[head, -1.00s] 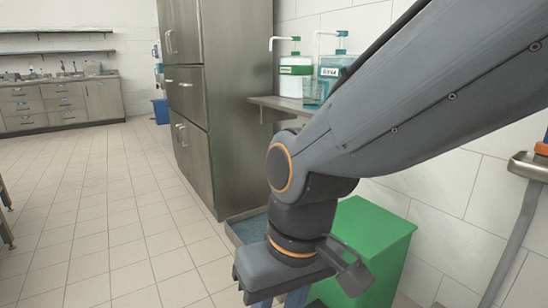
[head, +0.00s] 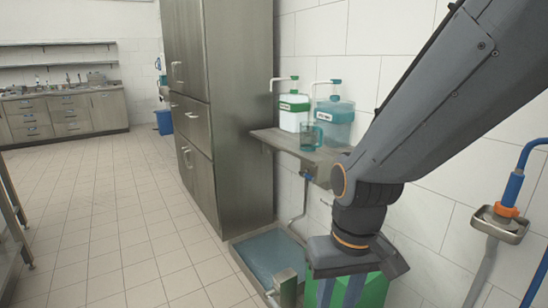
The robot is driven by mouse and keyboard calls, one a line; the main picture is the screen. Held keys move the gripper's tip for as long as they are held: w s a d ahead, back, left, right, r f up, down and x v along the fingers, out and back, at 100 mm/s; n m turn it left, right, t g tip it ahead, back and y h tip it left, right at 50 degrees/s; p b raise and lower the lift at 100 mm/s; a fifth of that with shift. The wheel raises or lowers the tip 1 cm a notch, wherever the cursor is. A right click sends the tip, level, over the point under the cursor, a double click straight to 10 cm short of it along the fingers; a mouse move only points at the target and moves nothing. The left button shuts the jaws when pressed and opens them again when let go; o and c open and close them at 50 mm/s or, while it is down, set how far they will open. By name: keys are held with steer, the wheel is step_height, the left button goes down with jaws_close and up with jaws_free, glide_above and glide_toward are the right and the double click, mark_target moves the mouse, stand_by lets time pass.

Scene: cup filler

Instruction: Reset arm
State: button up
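My gripper (head: 339,297) hangs at the lower right in the head view, pointing down in front of the green bin (head: 374,290). Its two blue fingers stand apart with a gap between them, and the picture's bottom edge cuts off their tips. I see nothing held between the visible parts of the fingers. My arm comes down from the upper right and bends at the wrist. A clear teal cup (head: 312,138) stands on the metal wall shelf (head: 275,138), left of my arm.
A white pump jug with a green label (head: 294,112) and a teal pump jug (head: 334,122) stand behind the cup. A tall steel cabinet (head: 225,110) is left of the shelf. A shallow floor basin (head: 272,258) lies below. Open tiled floor extends left.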

steer(key=s+d+r+m+p, duration=0.2)
steer(key=d+r+p, duration=0.6)
steer(key=p, duration=0.3)
steer(key=shift+r+h, duration=0.3)
steer(key=shift+r, duration=0.5)
